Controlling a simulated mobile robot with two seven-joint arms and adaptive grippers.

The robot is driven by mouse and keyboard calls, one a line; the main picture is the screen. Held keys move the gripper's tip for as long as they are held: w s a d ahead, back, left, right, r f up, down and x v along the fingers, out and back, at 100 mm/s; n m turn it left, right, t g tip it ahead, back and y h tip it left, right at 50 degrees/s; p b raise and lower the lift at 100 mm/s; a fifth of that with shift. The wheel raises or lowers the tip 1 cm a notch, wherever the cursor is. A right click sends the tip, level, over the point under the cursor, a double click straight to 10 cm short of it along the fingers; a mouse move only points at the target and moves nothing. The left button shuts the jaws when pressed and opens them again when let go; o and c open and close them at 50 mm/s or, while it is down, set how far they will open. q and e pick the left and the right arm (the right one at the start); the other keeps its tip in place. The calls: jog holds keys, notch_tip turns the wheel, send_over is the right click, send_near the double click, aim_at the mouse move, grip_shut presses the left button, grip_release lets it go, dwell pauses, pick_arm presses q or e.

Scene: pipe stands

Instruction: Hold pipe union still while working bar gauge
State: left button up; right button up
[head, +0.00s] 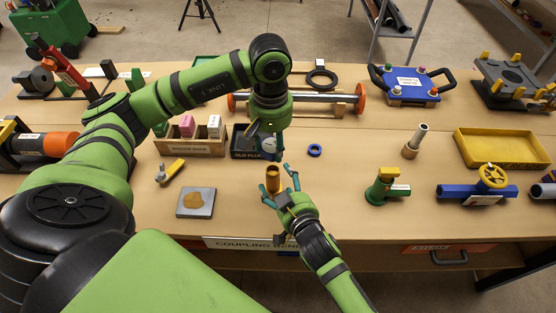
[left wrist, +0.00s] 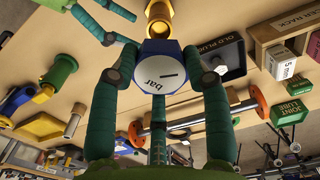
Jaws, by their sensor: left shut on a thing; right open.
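The bar gauge (head: 268,145) has a white round face and blue rim. My left gripper (head: 270,148) is shut on it from above; in the left wrist view, the gauge face (left wrist: 162,78) shows between the fingers. The brass pipe union (head: 273,179) stands upright on the bench just in front of the gauge. In the left wrist view, the union (left wrist: 159,22) lines up with the gauge; whether they are threaded together I cannot tell. My right gripper (head: 280,187) is open, with its fingers spread beside the union. Contact with the union is unclear.
The black "OLD PLUG" tray (head: 240,152) is close on the left, beside a wooden rack (head: 190,147). A blue ring (head: 315,150) lies to the right. A grey plate (head: 196,202) is at the left front. A long pipe (head: 315,97) lies behind.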

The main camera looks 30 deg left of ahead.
jog(key=shift+x, duration=1.4)
jog(key=shift+d, duration=0.1)
jog(key=shift+s, duration=0.1)
jog(key=c, duration=1.5)
jog(key=shift+f, duration=0.1)
